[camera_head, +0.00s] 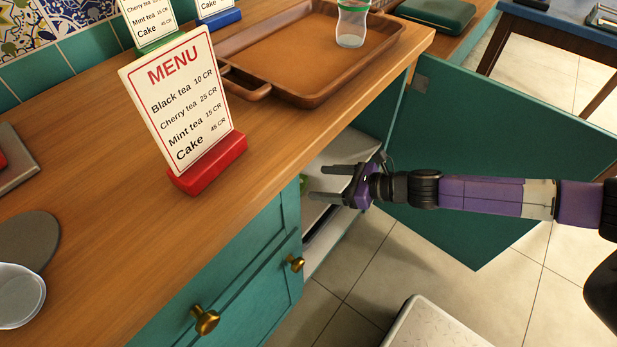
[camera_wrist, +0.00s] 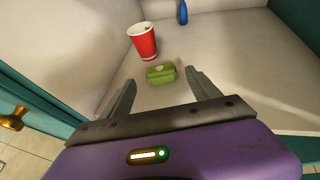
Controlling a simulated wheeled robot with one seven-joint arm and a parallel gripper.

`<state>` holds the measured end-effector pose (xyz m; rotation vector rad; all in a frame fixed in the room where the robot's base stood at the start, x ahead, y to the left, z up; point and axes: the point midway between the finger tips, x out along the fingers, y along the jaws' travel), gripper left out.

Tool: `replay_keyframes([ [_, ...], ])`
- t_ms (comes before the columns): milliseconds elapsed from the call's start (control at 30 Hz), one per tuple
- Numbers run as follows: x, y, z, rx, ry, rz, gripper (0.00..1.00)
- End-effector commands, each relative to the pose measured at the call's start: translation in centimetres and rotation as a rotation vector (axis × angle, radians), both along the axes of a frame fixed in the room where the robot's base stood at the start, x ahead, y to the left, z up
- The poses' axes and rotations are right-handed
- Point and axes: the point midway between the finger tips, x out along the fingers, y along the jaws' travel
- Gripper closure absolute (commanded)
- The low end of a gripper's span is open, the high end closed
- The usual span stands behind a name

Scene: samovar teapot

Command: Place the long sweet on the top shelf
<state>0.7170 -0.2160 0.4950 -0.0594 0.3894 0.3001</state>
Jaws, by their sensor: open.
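My gripper (camera_head: 318,183) is open, its fingers reaching into the open cabinet below the counter. In the wrist view a small green item (camera_wrist: 161,74) with a pale mark lies on the white shelf (camera_wrist: 215,50), ahead of and roughly between the two fingertips. The fingers are not closed on it. I cannot tell for sure whether this is the long sweet. The white shelf also shows in the head view (camera_head: 345,148), partly hidden by my gripper.
A red cup (camera_wrist: 142,42) stands just behind the green item, and a blue object (camera_wrist: 183,12) farther back. The open cabinet door (camera_head: 480,165) stands behind my arm. A wooden tray (camera_head: 300,55) and a menu stand (camera_head: 180,105) are on the counter above.

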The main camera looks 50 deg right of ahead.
Motion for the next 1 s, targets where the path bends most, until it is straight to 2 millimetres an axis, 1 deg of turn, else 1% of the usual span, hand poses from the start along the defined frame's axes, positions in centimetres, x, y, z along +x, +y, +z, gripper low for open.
replay_keyframes([
  [33,-1.0,-0.4,0.7,-0.001,0.001,-0.004,0.29],
  [100,-2.0,-0.7,1.0,0.000,0.001,-0.004,0.29],
  [200,-3.0,-1.0,1.5,0.000,0.000,-0.002,0.29],
  [300,-3.7,-1.2,1.7,0.000,0.000,0.000,0.29],
  [467,-4.1,-1.2,1.7,0.003,0.002,-0.002,0.29],
  [567,-5.1,-1.0,1.5,0.054,0.022,-0.026,0.29],
  [667,-8.0,-0.2,1.2,0.213,0.083,-0.107,0.29],
  [767,-12.4,1.7,0.9,0.487,0.176,-0.244,0.29],
  [800,-14.2,2.7,0.9,0.617,0.216,-0.309,0.29],
  [867,-16.8,4.5,1.0,0.820,0.272,-0.410,0.29],
  [900,-18.4,5.8,1.3,0.959,0.307,-0.475,0.29],
  [967,-20.4,7.8,1.9,1.170,0.352,-0.575,0.29],
  [1000,-21.6,9.3,2.4,1.316,0.380,-0.640,0.29],
])
